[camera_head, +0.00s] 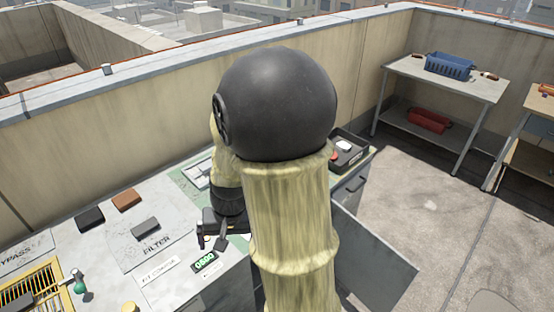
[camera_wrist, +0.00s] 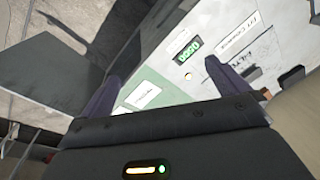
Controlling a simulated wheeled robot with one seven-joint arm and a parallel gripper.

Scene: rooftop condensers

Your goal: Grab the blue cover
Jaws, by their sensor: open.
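No blue cover can be made out in either view; my arm hides part of the bench in the head view. My gripper (camera_head: 211,240) is low over the bench (camera_head: 172,262), beside a green digital readout (camera_head: 204,261). In the wrist view my gripper (camera_wrist: 161,72) is open, its two dark fingers apart with nothing between them. Beyond the fingers the wrist view shows the readout (camera_wrist: 187,50), a white label (camera_wrist: 143,97) and the pale bench top.
Black (camera_head: 90,218), brown (camera_head: 127,199) and grey (camera_head: 145,228) blocks lie on the bench, left of my arm. A green-handled hammer (camera_head: 79,284) lies front left. A black tray (camera_head: 350,157) stands right. A blue basket (camera_head: 449,66) sits on a far table.

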